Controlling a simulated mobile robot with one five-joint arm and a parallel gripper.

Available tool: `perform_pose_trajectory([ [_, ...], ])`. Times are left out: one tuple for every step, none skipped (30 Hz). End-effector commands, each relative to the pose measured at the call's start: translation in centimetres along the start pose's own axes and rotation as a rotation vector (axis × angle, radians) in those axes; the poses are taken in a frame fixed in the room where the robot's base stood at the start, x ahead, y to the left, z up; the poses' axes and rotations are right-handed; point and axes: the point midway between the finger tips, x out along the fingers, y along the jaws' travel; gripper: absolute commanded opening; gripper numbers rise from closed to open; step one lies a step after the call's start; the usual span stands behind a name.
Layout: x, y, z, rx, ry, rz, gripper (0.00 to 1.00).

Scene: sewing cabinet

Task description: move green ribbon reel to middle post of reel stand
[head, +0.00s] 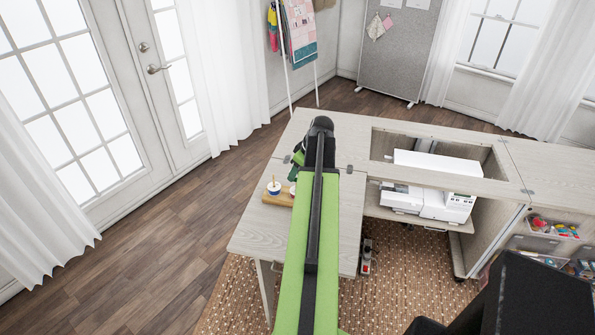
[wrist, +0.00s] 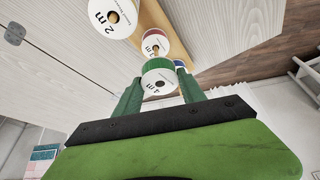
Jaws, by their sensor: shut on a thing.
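The green ribbon reel (wrist: 158,65), with a white face marked 4 m, sits between the green fingers of my gripper (wrist: 160,77) in the wrist view. My gripper is shut on it. The wooden reel stand (wrist: 152,17) lies beyond, and shows in the head view (head: 279,198) on the table's left part. A white-faced reel marked 3 m (wrist: 154,46), with a reddish edge, is just behind the held reel. Another marked 2 m (wrist: 101,14) is at the upper left. Posts are mostly hidden by reels and my arm.
A blue-edged thing (wrist: 180,65) shows behind my right finger. The pale wooden table (head: 253,238) has free room left of my arm. A white sewing machine (head: 437,172) sits in the cabinet opening at right. A pedal (head: 366,258) lies on the rug.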

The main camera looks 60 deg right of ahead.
Motion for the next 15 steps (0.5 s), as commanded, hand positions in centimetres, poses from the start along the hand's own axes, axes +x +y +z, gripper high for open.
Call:
perform_pose_trajectory([
  [0.3, 0.0, 0.1, 0.000, 0.000, 0.000, 0.09],
  [0.4, 0.0, 0.1, 0.000, 0.000, 0.000, 0.09],
  [0.5, 0.0, 0.2, 0.000, 0.000, 0.000, 0.09],
  [0.6, 0.0, 0.2, 0.000, 0.000, 0.000, 0.09],
  [0.7, 0.0, 0.2, 0.000, 0.000, 0.000, 0.09],
  [0.8, 0.0, 0.3, 0.000, 0.000, 0.000, 0.09],
  [0.8, 0.0, 0.3, 0.000, 0.000, 0.000, 0.09],
  [0.9, 0.0, 0.3, 0.000, 0.000, 0.000, 0.09],
  [1.0, 0.0, 0.4, -0.001, 0.000, 0.000, 0.09],
  [1.1, 0.0, 0.4, -0.001, 0.000, 0.000, 0.09],
  [1.2, 0.0, 0.5, -0.001, 0.000, 0.000, 0.09],
  [1.3, 0.0, 0.5, -0.001, 0.000, 0.000, 0.09],
  [1.4, 0.0, 0.5, -0.001, 0.000, 0.000, 0.09],
  [1.5, 0.0, 0.6, -0.001, 0.000, 0.000, 0.09],
  [1.6, 0.0, 0.6, -0.001, 0.000, 0.000, 0.09],
])
